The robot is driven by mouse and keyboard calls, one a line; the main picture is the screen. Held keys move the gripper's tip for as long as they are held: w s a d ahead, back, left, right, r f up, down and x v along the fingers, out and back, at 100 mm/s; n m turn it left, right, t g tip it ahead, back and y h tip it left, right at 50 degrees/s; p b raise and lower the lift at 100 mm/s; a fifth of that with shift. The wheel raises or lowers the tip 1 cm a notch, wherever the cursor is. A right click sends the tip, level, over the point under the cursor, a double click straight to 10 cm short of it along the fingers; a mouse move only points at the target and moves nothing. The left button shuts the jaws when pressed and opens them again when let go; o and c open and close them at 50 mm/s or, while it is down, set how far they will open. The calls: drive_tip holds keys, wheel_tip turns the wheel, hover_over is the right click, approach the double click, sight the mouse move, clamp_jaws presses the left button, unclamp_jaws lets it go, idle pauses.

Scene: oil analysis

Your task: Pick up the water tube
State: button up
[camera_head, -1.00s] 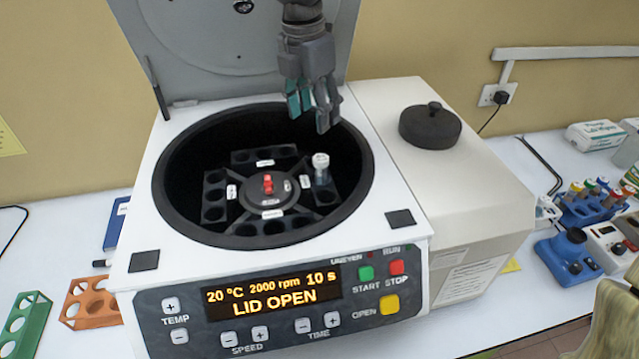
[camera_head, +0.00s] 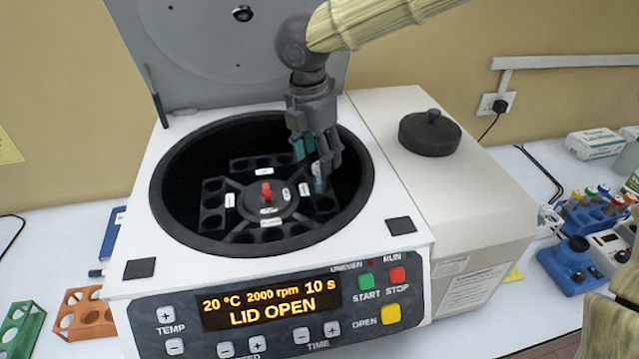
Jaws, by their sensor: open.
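The water tube (camera_head: 319,184) stands upright in a hole of the right-hand rotor block inside the open centrifuge (camera_head: 165,200). Its white cap is largely hidden behind my fingers. My gripper (camera_head: 317,168) points down into the bowl, its fingers at the height of the tube's top and around or just in front of it; I cannot tell which. The gripper is open. No other tube shows in the rotor (camera_head: 266,197).
The raised lid (camera_head: 215,45) stands behind my gripper, and the bowl's dark rim surrounds it. A black knobbed lid (camera_head: 429,134) sits on the housing to the right. Orange (camera_head: 85,312) and green (camera_head: 22,325) racks stand at left, a blue rack (camera_head: 590,220) at right.

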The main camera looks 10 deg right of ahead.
sight(320, 187)
drive_tip(key=shift+d+f+p, duration=0.15)
drive_tip(key=shift+f+p, duration=0.35)
drive_tip(key=shift+f, duration=0.15)
drive_tip(key=shift+w+d+f+p, duration=0.15)
drive_tip(key=shift+f+p, duration=0.4)
drive_tip(key=shift+f, duration=1.2)
drive_tip(key=c, duration=1)
